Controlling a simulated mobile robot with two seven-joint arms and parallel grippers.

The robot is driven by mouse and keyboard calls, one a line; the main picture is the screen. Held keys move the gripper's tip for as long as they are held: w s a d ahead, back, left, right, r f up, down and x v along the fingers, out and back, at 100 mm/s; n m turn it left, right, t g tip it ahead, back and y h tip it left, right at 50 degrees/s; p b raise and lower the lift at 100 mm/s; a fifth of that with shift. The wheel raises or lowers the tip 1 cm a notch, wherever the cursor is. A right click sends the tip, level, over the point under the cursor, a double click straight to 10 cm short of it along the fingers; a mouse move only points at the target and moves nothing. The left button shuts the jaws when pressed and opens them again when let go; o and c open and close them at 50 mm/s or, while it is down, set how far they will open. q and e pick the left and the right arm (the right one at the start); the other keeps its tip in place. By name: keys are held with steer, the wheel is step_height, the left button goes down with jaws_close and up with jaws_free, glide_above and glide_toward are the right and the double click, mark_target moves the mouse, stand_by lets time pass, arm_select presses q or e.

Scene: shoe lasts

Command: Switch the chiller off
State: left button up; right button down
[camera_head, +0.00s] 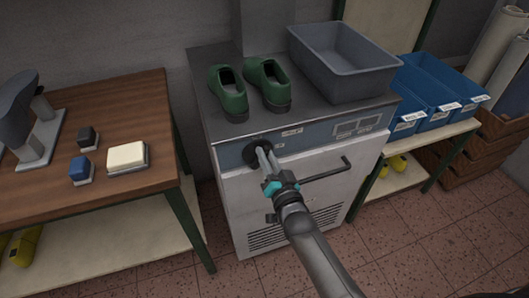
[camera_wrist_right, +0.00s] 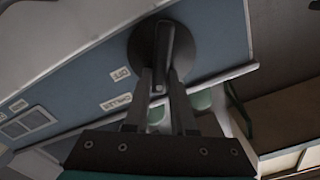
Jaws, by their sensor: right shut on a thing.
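The chiller (camera_head: 235,190) is a pale metal cabinet with a blue-grey front panel and a bar handle (camera_head: 325,170). Its round dark knob (camera_head: 251,152) sits at the panel's left end. My right gripper (camera_head: 264,158) reaches the knob from the front. In the right wrist view, the two fingers of the gripper (camera_wrist_right: 164,75) are shut on the raised grip of the knob (camera_wrist_right: 148,42). Labels reading OFF (camera_wrist_right: 121,73) and CHILLER (camera_wrist_right: 116,102) are beside it. I cannot tell which setting the knob points at. My left gripper is not in view.
Green shoes (camera_head: 250,87) and a grey bin (camera_head: 340,62) stand on top of the chiller. A wooden table (camera_head: 75,185) is at the left. Blue bins (camera_head: 430,92) stand on a shelf at the right. Tiled floor (camera_head: 430,240) is clear in front.

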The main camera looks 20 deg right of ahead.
steer(key=m, duration=0.3)
steer(key=shift+d+f, duration=0.15)
steer(key=shift+d, duration=0.1)
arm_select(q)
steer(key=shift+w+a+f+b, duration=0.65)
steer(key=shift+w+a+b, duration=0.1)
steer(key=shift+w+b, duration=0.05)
arm_select(e)
steer(key=m, duration=0.3)
steer(key=f+m, duration=0.1)
steer(key=m, duration=0.5)
steer(key=shift+d+f, duration=0.3)
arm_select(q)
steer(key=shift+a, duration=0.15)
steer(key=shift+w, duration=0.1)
arm_select(e)
steer(key=c, duration=0.7)
jaws_free()
steer(key=shift+c, duration=0.2)
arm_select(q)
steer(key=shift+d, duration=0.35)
